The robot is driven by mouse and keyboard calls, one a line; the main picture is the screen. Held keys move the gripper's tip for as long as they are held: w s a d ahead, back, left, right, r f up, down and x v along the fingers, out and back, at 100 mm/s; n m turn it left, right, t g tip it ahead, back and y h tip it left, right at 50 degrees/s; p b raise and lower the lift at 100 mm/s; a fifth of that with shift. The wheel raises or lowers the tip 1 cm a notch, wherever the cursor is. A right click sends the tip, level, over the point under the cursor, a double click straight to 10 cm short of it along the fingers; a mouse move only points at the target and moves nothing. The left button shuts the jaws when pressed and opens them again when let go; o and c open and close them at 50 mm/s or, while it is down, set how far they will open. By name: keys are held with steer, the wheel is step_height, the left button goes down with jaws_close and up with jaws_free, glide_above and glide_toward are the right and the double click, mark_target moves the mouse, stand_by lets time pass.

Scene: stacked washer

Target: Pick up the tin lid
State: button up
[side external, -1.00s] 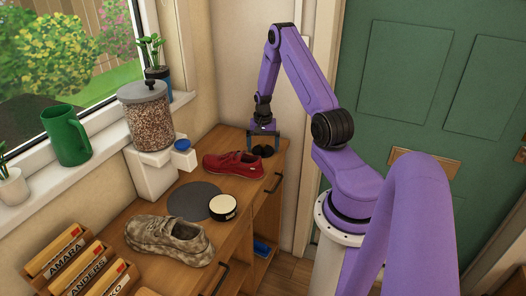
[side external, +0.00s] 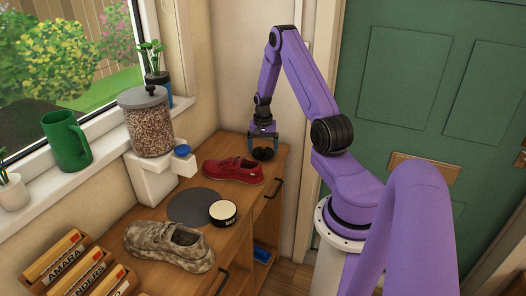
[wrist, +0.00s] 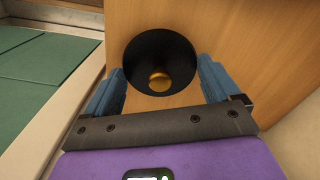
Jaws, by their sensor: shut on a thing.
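A small round tin (side external: 223,211) with a cream top and a dark, lettered side stands on the wooden bench (side external: 150,275). My gripper (side external: 263,148) is at the far end of the bench, well away from that tin. It points down, with its blue fingers on either side of a black round piece (side external: 263,154).
A red shoe (side external: 234,171) lies just left of my gripper. A grey disc (side external: 185,206) lies beside the round tin, with a camouflage shoe (side external: 170,243) in front. A glass jar (side external: 147,125) stands on a white stand by the window. A green door (side external: 420,80) is behind my arm.

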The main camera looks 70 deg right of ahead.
steer(key=s+a+r, duration=1)
steer(key=r, duration=0.1)
steer(key=n, duration=1.7)
glide_toward(223, 209)
steer(key=shift+f, duration=3.05)
steer(key=shift+f, duration=0.15)
steer(key=o, duration=0.7)
steer(key=shift+o, duration=0.2)
